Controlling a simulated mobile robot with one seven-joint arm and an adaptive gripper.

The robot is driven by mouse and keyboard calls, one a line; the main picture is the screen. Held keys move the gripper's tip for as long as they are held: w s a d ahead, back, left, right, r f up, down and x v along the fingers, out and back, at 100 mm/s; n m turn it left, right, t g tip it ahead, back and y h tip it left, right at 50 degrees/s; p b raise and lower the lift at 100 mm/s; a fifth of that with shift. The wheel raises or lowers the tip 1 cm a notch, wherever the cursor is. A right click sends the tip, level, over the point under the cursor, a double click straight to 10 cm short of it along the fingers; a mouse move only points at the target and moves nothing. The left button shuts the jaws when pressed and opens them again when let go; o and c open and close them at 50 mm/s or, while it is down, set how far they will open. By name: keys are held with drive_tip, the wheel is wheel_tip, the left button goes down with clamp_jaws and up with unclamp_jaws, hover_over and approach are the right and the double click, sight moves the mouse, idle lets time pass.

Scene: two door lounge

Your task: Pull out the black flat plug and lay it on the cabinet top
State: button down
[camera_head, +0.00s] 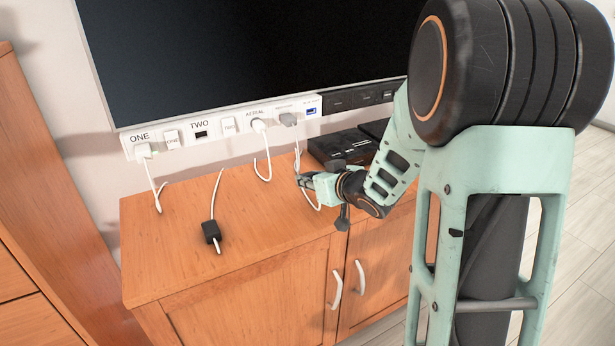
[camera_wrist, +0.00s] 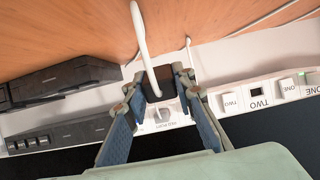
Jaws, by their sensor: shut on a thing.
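My gripper (camera_wrist: 163,90) is over the back of the cabinet, in front of the socket strip. In the wrist view it is shut on a small black plug (camera_wrist: 161,100) with a white cable curving away from it. In the head view my gripper (camera_head: 305,181) hides the held plug. Another black block (camera_head: 211,231) on a white cable lies on the wooden cabinet top (camera_head: 175,265), well left of my gripper. A grey plug (camera_head: 288,119) sits in the strip behind my gripper. Whether the held plug touches anything is unclear.
The white socket strip (camera_head: 213,143) runs below the dark screen (camera_head: 240,50). White plugs sit in ONE (camera_head: 142,151) and AERIAL (camera_head: 259,125); the TWO slot (camera_head: 201,134) is empty. Black boxes (camera_head: 342,146) stand right of my gripper. The cabinet top's front is mostly clear.

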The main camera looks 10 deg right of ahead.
sight(311, 206)
drive_tip(key=shift+f+b, duration=2.6)
drive_tip(key=shift+f, duration=0.15)
drive_tip(key=c, duration=1.5)
unclamp_jaws()
drive_tip(key=shift+c, duration=0.2)
drive_tip(key=shift+s+r, duration=0.1)
drive_tip(key=shift+p+v, duration=1.8)
drive_tip(key=shift+v, duration=1.05)
